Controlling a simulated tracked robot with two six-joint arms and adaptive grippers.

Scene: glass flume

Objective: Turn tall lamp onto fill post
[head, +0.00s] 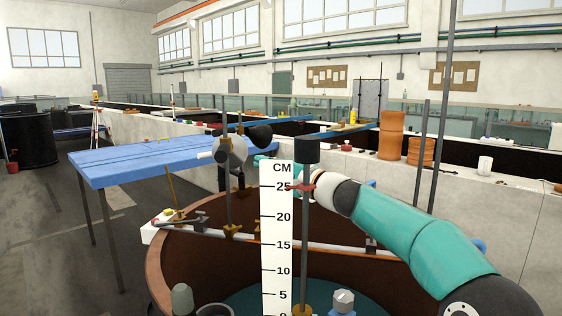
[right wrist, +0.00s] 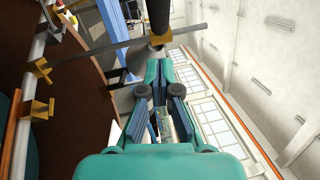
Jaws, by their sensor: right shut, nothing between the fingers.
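A lamp with a grey round body and black hood (head: 258,135) sits high on a thin upright rod (head: 231,195) clamped at the tank rim. In the right wrist view, a dark cylinder and grey cone (right wrist: 136,62) sit by a yellow clamp on a grey rod. My right gripper (head: 264,161) is beside the lamp in the head view, partly hidden behind the white scale. In the right wrist view its fingers (right wrist: 160,65) are shut and empty, close to the cone; contact cannot be told. I cannot tell which upright is the fill post. My left gripper is not in view.
The white centimetre scale (head: 277,240) and a dark post (head: 305,245) stand in front of my right gripper. The round brown tank (head: 172,262) lies below. A blue table (head: 135,160) stands at left; orange cylinders (head: 391,137) stand on the wall behind.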

